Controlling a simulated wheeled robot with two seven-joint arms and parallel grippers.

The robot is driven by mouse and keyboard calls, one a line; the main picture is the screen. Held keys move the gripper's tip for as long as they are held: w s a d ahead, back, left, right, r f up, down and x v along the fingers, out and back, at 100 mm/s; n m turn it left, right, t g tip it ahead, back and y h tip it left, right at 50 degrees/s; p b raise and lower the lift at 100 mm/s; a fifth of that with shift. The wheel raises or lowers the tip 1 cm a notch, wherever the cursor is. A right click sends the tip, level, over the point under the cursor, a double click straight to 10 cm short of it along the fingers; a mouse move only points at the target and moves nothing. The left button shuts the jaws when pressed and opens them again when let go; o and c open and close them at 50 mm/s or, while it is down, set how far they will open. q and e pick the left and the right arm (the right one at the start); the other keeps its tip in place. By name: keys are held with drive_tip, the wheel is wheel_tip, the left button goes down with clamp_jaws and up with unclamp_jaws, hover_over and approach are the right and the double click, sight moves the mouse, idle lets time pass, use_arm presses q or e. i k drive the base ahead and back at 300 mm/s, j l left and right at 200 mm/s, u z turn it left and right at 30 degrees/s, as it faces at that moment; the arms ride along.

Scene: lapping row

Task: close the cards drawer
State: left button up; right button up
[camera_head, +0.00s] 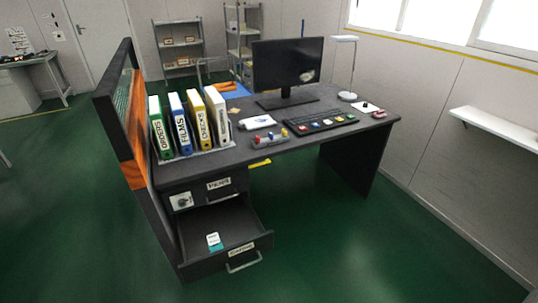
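A dark desk (340,140) stands ahead with two drawers at its left end. The lower drawer (232,222) is pulled out. Its front has a pale label (241,249), too small to read surely, and a metal handle (243,265). A white and teal item (213,241) lies inside it near the front. The upper drawer (235,187) looks shut and also has a label (218,183). I cannot tell from the labels which drawer is the cards one. Neither of my grippers is in view.
Several binders (188,122) stand on the desk's left end beside an upright panel (125,110). A monitor (288,65), keyboard (320,119) and lamp (347,70) are on top. Green floor (330,250) in front of the desk is clear. A wall shelf (497,127) is at right.

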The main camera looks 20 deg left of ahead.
sight(243, 236)
drive_tip(key=j+u, duration=0.15)
drive_tip(key=u, duration=0.9)
drive_tip(key=i+l, duration=0.05)
